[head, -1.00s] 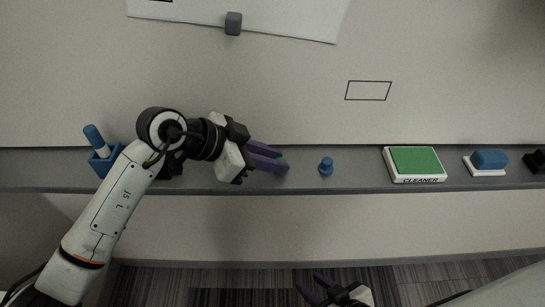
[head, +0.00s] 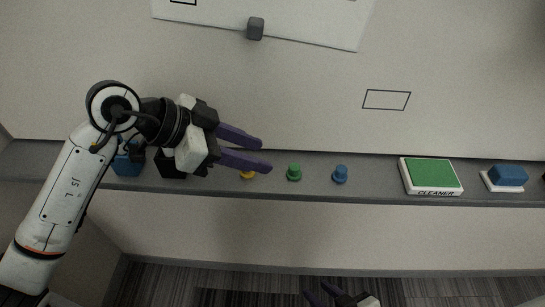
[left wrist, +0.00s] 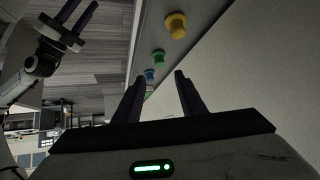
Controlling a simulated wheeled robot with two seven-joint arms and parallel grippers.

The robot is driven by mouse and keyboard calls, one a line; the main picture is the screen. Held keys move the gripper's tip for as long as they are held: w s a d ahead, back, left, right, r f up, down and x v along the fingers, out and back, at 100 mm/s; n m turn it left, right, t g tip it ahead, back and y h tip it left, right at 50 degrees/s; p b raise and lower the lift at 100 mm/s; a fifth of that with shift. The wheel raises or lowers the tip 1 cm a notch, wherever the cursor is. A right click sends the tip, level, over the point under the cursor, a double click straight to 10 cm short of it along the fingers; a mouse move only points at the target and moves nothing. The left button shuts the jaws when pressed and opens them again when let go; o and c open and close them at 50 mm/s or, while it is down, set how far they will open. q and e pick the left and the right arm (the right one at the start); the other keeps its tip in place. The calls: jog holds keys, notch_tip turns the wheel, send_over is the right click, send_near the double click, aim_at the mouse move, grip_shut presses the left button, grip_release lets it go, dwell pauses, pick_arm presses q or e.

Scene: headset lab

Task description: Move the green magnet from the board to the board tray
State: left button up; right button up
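The green magnet (head: 294,173) stands on the board tray (head: 310,188), between a yellow magnet and a blue one. It also shows in the left wrist view (left wrist: 158,55), beyond the fingertips. My left gripper (head: 266,156) is open and empty, its purple fingers spread, left of the green magnet in the head view and apart from it. The board (head: 280,95) rises behind the tray. My right gripper (head: 328,293) is at the bottom edge of the head view, its fingers apart; it also shows in the left wrist view (left wrist: 79,17).
On the tray are a yellow magnet (head: 248,175) partly behind my left gripper, a blue magnet (head: 340,174), a green-topped cleaner box (head: 432,174) and a blue eraser (head: 508,175). A blue holder (head: 127,163) sits at left. A grey magnet (head: 255,28) holds paper on the board.

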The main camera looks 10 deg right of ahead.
pick_arm(q)
jog(key=shift+v, duration=1.25)
